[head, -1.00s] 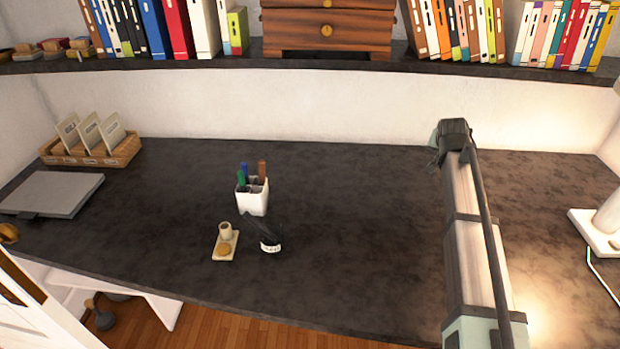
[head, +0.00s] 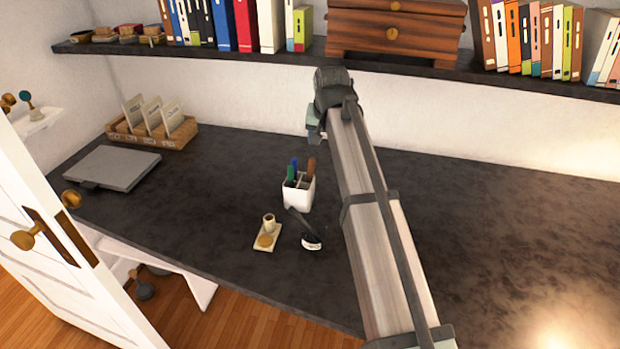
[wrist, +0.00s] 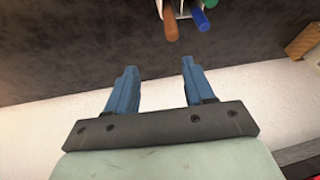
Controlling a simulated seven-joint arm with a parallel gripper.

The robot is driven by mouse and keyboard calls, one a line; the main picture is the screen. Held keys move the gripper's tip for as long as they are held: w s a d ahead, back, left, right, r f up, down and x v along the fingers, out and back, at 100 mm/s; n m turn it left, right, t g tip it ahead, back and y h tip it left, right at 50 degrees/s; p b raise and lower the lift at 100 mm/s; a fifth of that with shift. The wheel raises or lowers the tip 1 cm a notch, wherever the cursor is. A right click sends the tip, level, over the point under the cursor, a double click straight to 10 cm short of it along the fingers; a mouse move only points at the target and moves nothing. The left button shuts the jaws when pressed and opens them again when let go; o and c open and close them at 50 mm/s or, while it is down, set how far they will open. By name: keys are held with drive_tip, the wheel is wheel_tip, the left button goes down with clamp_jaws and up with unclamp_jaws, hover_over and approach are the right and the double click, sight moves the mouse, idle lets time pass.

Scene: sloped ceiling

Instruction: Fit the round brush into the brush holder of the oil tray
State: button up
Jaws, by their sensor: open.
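The small cream tray (head: 262,243) lies near the desk's front edge, with an upright hollow cylinder (head: 269,222) and a gold disc on it. It looks like the oil tray with its brush holder. Right beside it is a dark object (head: 304,229) with a pale label and a slanting dark stick; I cannot tell whether this is the round brush. My gripper (wrist: 159,68) is open and empty, its two blue fingers apart. In the head view its end (head: 314,128) is partly hidden, above the desk behind the white cup.
The white cup (head: 298,194) holds green, blue and brown sticks; it shows at the wrist view's top edge (wrist: 192,8). A card box (head: 150,133) and grey laptop (head: 112,167) lie left. A shelf (head: 220,58) of books and drawers overhangs behind. The desk's right is clear.

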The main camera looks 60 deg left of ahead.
sight(312, 159)
drive_tip(key=x, duration=0.2)
drive_tip(key=s+x, duration=0.1)
drive_tip(key=x, duration=0.5)
drive_tip(key=shift+s+a+f, duration=0.2)
drive_tip(key=shift+s+a, duration=0.05)
drive_tip(key=shift+s, duration=0.1)
drive_tip(key=shift+s+x, duration=0.2)
drive_tip(key=shift+x, duration=1.1)
drive_tip(key=shift+s+x, duration=0.25)
drive_tip(key=shift+x, duration=1.05)
drive_tip(key=shift+w+f, duration=0.1)
drive_tip(key=shift+c, duration=0.4)
clamp_jaws()
